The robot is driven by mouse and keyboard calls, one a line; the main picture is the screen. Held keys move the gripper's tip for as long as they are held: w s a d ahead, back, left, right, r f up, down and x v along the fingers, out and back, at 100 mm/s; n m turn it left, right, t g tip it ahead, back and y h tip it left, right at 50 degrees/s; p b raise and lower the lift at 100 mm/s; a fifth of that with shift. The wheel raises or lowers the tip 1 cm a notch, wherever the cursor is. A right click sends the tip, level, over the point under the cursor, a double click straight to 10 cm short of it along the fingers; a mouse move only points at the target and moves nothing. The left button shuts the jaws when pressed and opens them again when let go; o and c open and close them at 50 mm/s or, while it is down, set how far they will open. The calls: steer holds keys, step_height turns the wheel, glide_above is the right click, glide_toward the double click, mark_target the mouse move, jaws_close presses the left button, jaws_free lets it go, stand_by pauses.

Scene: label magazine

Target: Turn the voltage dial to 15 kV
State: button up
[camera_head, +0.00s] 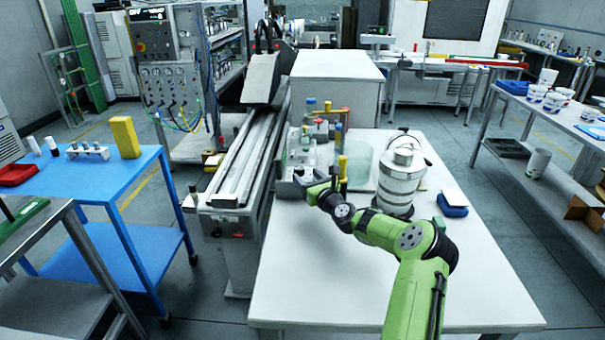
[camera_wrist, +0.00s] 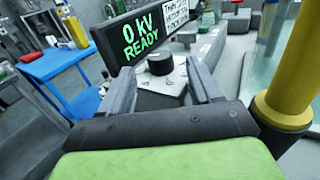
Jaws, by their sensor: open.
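The voltage dial (camera_wrist: 160,63) is a round black knob on a light grey panel (camera_wrist: 158,86) in the wrist view. The black display (camera_wrist: 140,32) behind it reads "0 kV READY" in green. My gripper (camera_wrist: 158,82) is open, with one dark finger to each side of the dial and a gap around the knob; I cannot tell whether either finger touches it. In the head view my green arm reaches across the white table to the small apparatus (camera_head: 300,187), and the dial is hidden or too small to make out there.
A yellow post (camera_wrist: 294,70) with a dark collar stands close to the right of my gripper. A white sign (camera_wrist: 180,18) sits beside the display. In the head view a banded metal canister (camera_head: 402,180) and a blue item (camera_head: 453,210) stand on the white table (camera_head: 330,290), whose front is clear.

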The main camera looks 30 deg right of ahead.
mark_target(301, 171)
steer(key=w, duration=0.4)
steer(key=shift+w+d, duration=0.15)
steer(key=shift+d, duration=0.1)
steer(key=c, duration=1)
steer(key=shift+a+r+h, duration=0.1)
steer(key=shift+h, duration=0.4)
